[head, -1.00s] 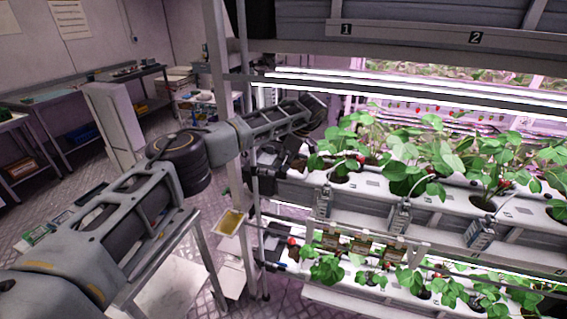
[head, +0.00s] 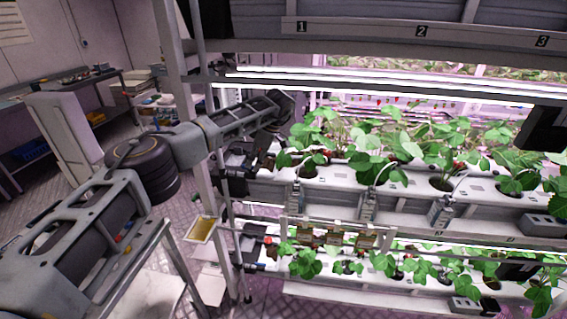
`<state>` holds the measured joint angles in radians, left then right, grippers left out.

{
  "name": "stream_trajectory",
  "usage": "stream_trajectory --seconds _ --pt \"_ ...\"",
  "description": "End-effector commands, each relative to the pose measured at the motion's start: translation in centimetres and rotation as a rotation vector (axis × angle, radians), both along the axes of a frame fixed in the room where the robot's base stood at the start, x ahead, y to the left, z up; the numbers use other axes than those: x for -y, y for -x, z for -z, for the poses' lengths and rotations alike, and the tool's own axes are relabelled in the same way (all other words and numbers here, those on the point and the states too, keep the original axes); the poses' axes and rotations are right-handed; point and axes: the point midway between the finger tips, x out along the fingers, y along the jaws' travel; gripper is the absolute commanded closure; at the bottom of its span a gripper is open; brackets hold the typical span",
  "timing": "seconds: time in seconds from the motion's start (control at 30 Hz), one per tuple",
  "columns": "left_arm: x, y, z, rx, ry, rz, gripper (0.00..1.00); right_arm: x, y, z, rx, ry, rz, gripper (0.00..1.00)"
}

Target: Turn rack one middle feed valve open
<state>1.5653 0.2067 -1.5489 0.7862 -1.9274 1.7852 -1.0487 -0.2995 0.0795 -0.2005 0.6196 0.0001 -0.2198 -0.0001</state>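The rack's middle tier (head: 390,178) is a white channel planted with strawberries. My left arm reaches across from the left, and its dark gripper (head: 262,158) is at the left end of this tier. The gripper is small and dark against dark fittings, so I cannot tell whether its fingers are open or shut, or touching anything. The middle feed valve cannot be made out there; the gripper and wrist cover that area. A small red part (head: 268,240) shows on the dark fittings at the left end of the lower tier.
A grey rack post (head: 181,110) stands just beside my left forearm. Light strips (head: 370,88) run above the middle tier. The lower tier (head: 350,292) holds more plants. A yellow-topped plate (head: 202,229) is below my arm. Benches stand at the back left.

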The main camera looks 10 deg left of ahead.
Motion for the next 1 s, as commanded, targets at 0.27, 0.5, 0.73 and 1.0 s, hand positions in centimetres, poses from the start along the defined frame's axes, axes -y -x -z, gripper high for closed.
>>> stream_trajectory --seconds 0.27,0.5,0.73,1.0 --pt "2.9 0.1 0.0 0.001 -0.001 0.001 0.66 0.1 0.0 0.0 0.0 0.001 0.0 0.52" --pt "5.2 0.1 -0.1 0.002 -0.001 0.001 0.66 0.1 0.0 0.0 0.0 0.001 0.0 0.52" --pt "7.1 0.2 -0.1 0.001 0.0 0.0 0.66 0.1 0.0 0.0 0.0 0.001 0.0 0.52" --pt "9.0 0.2 0.0 0.0 0.0 0.0 0.66 0.1 0.0 0.0 0.0 0.001 0.0 0.52"
